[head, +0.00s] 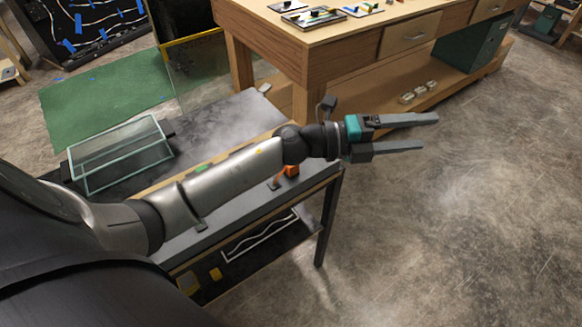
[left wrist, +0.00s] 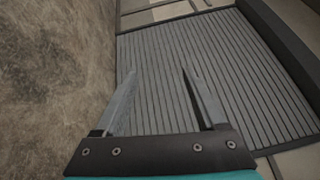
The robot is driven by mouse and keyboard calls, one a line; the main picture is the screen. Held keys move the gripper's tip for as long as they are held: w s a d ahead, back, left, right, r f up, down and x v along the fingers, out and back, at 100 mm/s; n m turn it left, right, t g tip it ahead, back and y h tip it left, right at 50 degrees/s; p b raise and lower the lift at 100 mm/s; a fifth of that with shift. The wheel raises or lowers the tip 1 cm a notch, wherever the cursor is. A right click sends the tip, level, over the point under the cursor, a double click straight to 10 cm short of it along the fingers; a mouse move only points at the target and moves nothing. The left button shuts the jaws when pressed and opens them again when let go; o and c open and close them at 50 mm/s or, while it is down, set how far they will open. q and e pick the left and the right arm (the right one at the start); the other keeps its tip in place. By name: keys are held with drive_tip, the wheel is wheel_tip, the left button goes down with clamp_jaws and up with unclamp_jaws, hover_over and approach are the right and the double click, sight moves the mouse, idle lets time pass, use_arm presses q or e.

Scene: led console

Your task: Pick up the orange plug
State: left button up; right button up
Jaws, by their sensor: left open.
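A small orange piece (head: 291,170), which looks like the orange plug, is on the dark console table (head: 222,226) near its right end. It is partly hidden by my left arm, and I cannot tell its exact shape. My left gripper (head: 430,132) is open and empty. It reaches past the table's right end, over the floor, to the right of the orange piece and apart from it. In the left wrist view, the open fingers (left wrist: 160,72) point toward a grey ribbed surface, with nothing between them. The plug does not show there. My right gripper is not in view.
A glass-sided box (head: 122,150) stands at the left of the console table. A wooden workbench (head: 340,62) with small items on top stands behind. A green mat (head: 105,110) lies at the back left. The concrete floor (head: 480,220) at right is clear.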

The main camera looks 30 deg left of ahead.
use_arm(q)
drive_tip(key=s+a+f+m+g+y, duration=0.3)
drive_tip(key=a+f+m+g+y, duration=0.2)
drive_tip(key=m+g, duration=0.4)
drive_tip(key=a+m+y, duration=0.1)
drive_tip(key=a+y, duration=0.9)
drive_tip(key=a, duration=0.9)
drive_tip(key=shift+g, duration=0.4)
drive_tip(key=f, duration=0.9)
drive_tip(key=shift+w+d+f+b, duration=0.1)
drive_tip(key=shift+d+b, duration=0.25)
drive_tip(key=shift+d+f+b, duration=0.2)
drive_tip(key=shift+f+b, duration=0.1)
drive_tip(key=shift+f, duration=2.75)
drive_tip(key=shift+w+r, duration=0.1)
clamp_jaws()
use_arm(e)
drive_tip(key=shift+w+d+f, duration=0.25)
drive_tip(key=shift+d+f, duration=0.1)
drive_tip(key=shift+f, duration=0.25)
